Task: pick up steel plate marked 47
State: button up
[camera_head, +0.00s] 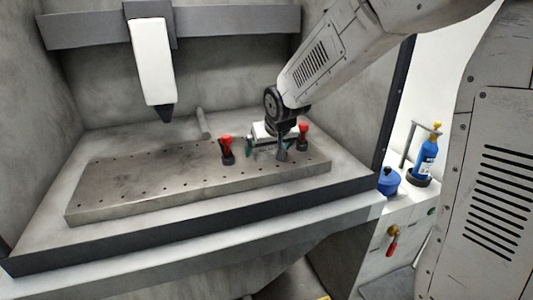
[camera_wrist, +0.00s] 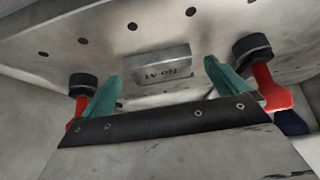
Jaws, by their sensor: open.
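A small steel plate (camera_wrist: 155,66) sits on the perforated bed in the wrist view. Its front face bears a mark that appears inverted and is hard to read. My gripper (camera_wrist: 162,70) has its two green fingers apart, one toward each side of the plate, with nothing visibly held. The plate is ahead of the fingertips; I cannot tell the exact gap. In the head view my gripper (camera_head: 270,146) is low over the right part of the bed, and the arm end partly hides that area. I cannot clearly make out the steel plate there.
Two red-and-black clamps stand on the holed bed (camera_head: 130,185), a left one (camera_head: 227,150) and a right one (camera_head: 303,132), close to my gripper. A white machine head (camera_head: 152,65) hangs at left. A blue bottle (camera_head: 427,157) and blue pot (camera_head: 388,182) stand right. The bed's left is clear.

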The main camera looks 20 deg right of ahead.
jog(key=shift+w+f, duration=0.2)
jog(key=shift+f, duration=0.2)
jog(key=shift+c, duration=0.4)
jog(key=shift+r, duration=0.1)
jog(key=c, duration=1.4)
